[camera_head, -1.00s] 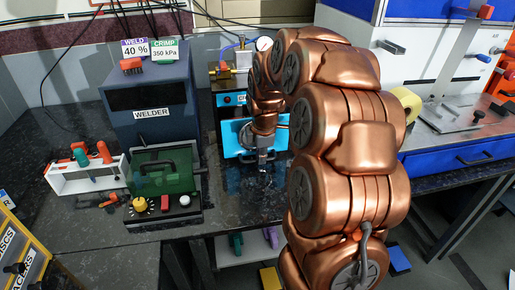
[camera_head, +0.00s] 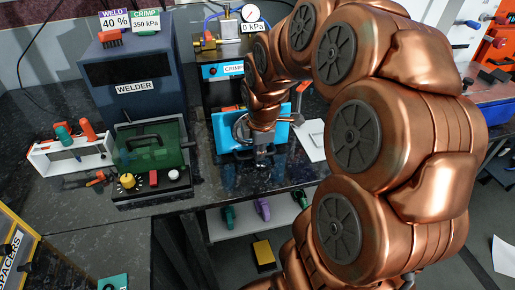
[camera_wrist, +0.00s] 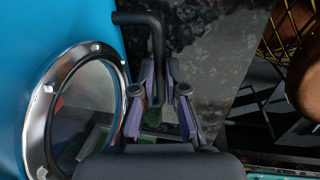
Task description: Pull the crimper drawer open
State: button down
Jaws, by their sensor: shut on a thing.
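The crimper (camera_head: 222,92) stands at the back of the bench, right of the welder. Its bright blue drawer (camera_head: 222,138) shows in front of the body, partly hidden by my arm. In the wrist view the blue drawer face (camera_wrist: 40,25) fills the left side, with a round chrome-ringed window (camera_wrist: 36,100). A black bar handle (camera_wrist: 138,18) reaches out from it to the right and bends down between my fingers. My gripper (camera_wrist: 160,98), with purple pads, is shut on the handle. In the head view my gripper (camera_head: 262,160) is in front of the drawer, above the bench.
The welder (camera_head: 138,85) and its green-covered front (camera_head: 150,150) stand to the left. A white tool rack (camera_head: 70,155) is further left. A gauge (camera_head: 250,14) sits above the crimper. A white sheet (camera_head: 312,140) lies right of the drawer. A shelf (camera_head: 222,232) is below the bench.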

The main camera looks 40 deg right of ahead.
jog(key=c, duration=1.2)
grip_release()
jog(key=shift+r, duration=0.1)
notch_tip(320, 180, up, 12)
jog(key=s, duration=0.2)
jog(key=shift+a+f, duration=0.2)
jog(key=shift+a, duration=0.2)
jog(key=shift+s+a, duration=0.1)
jog(key=s+a+f+m+g, duration=0.2)
jog(key=s+a+f+m, duration=0.5)
jog(key=s, duration=0.3)
jog(key=s+a+f+m+g, duration=0.3)
jog(key=s+a+f+m, duration=0.25)
jog(key=s+a, duration=0.4)
notch_tip(320, 180, up, 17)
jog(key=t+p, duration=0.1)
jog(key=p, duration=1.3)
jog(key=shift+w+d+f+m+y+p, duration=0.15)
jog(key=shift+m+y+p, duration=0.2)
jog(key=shift+m+y, duration=0.1)
